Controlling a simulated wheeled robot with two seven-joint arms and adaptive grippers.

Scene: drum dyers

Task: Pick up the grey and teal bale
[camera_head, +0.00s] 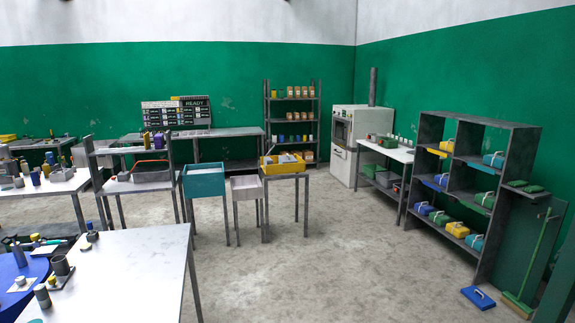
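Small strapped bundles lie in the compartments of a dark grey shelf (515,160) on the right. Other bundles there are blue (424,208), yellow (457,229) and green (485,199). Neither of my grippers is in view, and no bundle is seen held.
Open concrete floor (340,250) lies before the shelf. A blue flat piece (478,298) and a green broom (530,265) stand near its right end. A white table (120,270) fills the lower left. Teal (203,180) and yellow (284,166) bins stand mid-room.

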